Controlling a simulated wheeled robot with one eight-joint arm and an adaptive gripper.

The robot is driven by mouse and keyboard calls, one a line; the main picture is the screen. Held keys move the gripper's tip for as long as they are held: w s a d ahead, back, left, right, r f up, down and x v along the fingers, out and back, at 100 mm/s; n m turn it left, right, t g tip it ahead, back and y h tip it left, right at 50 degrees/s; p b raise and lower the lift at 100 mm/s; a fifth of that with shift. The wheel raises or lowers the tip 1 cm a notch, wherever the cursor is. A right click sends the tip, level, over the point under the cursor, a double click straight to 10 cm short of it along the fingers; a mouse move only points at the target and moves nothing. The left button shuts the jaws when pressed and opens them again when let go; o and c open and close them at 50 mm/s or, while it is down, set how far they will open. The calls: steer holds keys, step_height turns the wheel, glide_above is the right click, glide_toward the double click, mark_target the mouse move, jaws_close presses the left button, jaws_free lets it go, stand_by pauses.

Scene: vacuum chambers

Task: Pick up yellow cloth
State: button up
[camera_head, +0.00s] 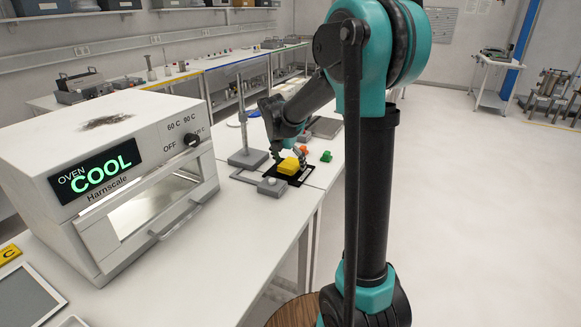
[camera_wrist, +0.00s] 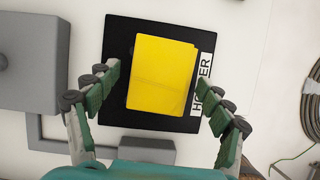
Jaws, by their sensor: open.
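The yellow cloth (camera_wrist: 161,73) is a folded rectangle lying on a black square mat (camera_wrist: 118,55) in the wrist view. A white label on the mat's right side is partly covered by a finger, with "HO…ER" readable. My gripper (camera_wrist: 158,98) is open, with one green finger to the left of the cloth and one to the right. Neither finger clearly touches it. In the head view the yellow cloth (camera_head: 288,166) sits on the bench below my gripper (camera_head: 277,154), partly hidden by it.
A white oven (camera_head: 110,170) reading "COOL" stands on the bench at left. A grey stand (camera_head: 248,157) is left of the mat, and a grey box with a round knob (camera_head: 272,187) is in front. Small orange and green items (camera_head: 326,156) lie to the right. A coiled cable (camera_wrist: 312,75) is at the right.

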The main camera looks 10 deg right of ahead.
mark_target(290, 164)
steer(key=shift+f, duration=0.1)
steer(key=c, duration=1)
steer(key=shift+c, duration=0.2)
step_height(290, 164, up, 21)
steer(key=shift+f, duration=0.2)
